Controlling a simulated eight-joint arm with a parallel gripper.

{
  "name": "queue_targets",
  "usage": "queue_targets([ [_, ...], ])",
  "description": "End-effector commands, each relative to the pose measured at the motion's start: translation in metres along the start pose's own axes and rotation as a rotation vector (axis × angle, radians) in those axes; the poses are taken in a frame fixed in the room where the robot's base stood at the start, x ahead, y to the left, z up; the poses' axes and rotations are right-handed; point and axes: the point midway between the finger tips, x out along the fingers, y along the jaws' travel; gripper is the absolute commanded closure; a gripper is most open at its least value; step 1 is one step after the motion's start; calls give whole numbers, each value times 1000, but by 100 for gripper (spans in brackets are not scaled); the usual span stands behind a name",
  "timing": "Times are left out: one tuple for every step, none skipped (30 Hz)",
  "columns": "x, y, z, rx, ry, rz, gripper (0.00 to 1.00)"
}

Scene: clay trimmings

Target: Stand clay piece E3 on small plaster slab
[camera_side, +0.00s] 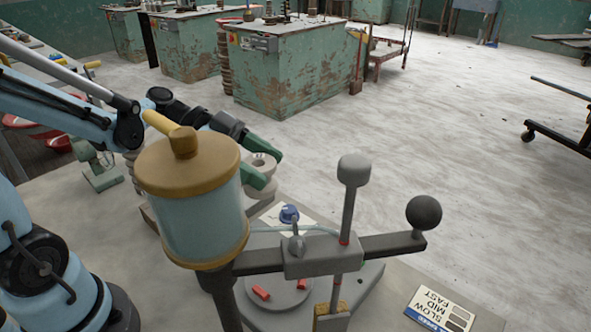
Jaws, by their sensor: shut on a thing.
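My gripper (266,166), with green fingers, is shut on a pale grey clay piece (262,160) with a round hollow in its top. The piece shows between the two fingers, behind the large blue and tan canister. No E3 marking is readable on it. The lower part of the piece is partly hidden, and I cannot tell whether it touches anything below.
The canister (199,220) and a dark bar with a black ball (424,212) stand in the foreground. A round grey plate (280,293) holds red pieces. A blue knob (289,213) is near the gripper. A SLOW/MID/FAST card (441,308) lies at front right.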

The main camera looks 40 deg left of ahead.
Motion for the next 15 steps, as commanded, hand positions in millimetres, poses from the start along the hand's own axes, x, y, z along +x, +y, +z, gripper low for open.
queue_targets([
  [-3, -5, 3, -7, 1, -14, 79],
  [-4, -7, 5, -9, 1, -17, 79],
  [-6, -10, 8, -10, 1, -20, 79],
  [-7, -13, 11, -10, 1, -20, 79],
  [-8, -16, 14, -10, 1, -19, 79],
  [-10, -20, 19, -10, 1, -20, 79],
  [-11, -23, 22, -10, 2, -19, 79],
  [-12, -26, 25, -10, 2, -18, 79],
  [-14, -30, 30, -10, 2, -19, 79],
  [-15, -33, 33, -9, 1, -19, 79],
  [-17, -36, 36, -9, 1, -18, 79],
  [-18, -40, 41, -9, 2, -17, 79],
  [-20, -43, 45, -9, 2, -18, 79],
  [-21, -47, 48, -9, 1, -18, 79],
  [-23, -50, 53, -9, 1, -16, 79],
])
